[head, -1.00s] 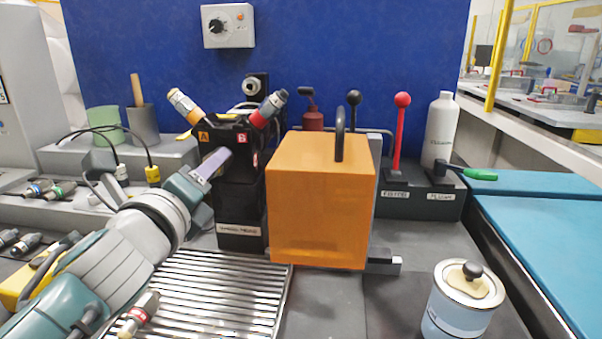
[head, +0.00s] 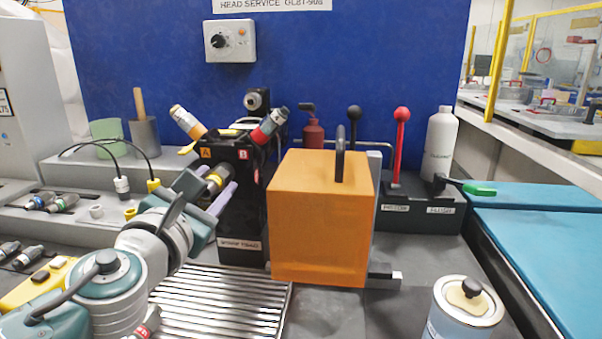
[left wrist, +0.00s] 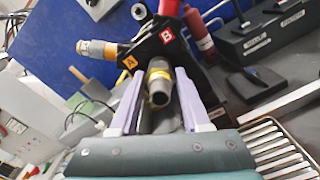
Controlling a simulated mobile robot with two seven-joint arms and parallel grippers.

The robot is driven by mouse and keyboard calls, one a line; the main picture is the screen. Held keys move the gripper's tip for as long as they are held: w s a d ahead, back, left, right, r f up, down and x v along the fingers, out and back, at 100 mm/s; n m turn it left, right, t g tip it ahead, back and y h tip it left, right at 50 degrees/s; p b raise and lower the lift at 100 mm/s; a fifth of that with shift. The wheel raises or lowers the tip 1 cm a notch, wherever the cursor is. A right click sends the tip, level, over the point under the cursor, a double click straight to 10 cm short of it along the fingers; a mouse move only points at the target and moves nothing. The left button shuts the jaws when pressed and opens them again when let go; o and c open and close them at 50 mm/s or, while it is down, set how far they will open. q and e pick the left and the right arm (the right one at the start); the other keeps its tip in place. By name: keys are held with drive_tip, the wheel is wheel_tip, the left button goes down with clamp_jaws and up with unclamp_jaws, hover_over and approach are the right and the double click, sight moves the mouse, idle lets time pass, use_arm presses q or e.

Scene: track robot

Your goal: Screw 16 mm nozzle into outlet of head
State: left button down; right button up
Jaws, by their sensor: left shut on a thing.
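The black head block (head: 238,210) stands upright behind the slatted tray, with labels A and B on its top. A nozzle (head: 213,181) with a yellow band and dark body is at the block's front face; it also shows in the left wrist view (left wrist: 159,82), its open end toward the camera. I cannot read its size or tell how deep it sits in the outlet. My left gripper (head: 214,192) is shut on this nozzle, a lavender finger on either side; its fingers also show in the left wrist view (left wrist: 157,105). My right gripper is not in view.
An orange box (head: 320,225) with a black handle stands close to the right of the block. An orange-tipped fitting (head: 186,122) and a red-banded fitting (head: 268,126) stick up from the block. The slatted tray (head: 220,305) lies in front. A lidded can (head: 464,310) is front right.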

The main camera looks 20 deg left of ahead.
use_arm(q)
drive_tip(key=shift+c, duration=1.5)
unclamp_jaws()
drive_tip(key=shift+c, duration=1.4)
drive_tip(key=shift+f+n+b, duration=0.15)
drive_tip(key=shift+n+b, duration=0.35)
drive_tip(key=shift+n, duration=0.6)
drive_tip(key=n+b, duration=0.1)
drive_tip(key=n, duration=0.3)
drive_tip(key=shift+n, duration=0.3)
drive_tip(key=n+b, duration=0.1)
drive_tip(key=n, duration=0.2)
drive_tip(key=shift+n, duration=1)
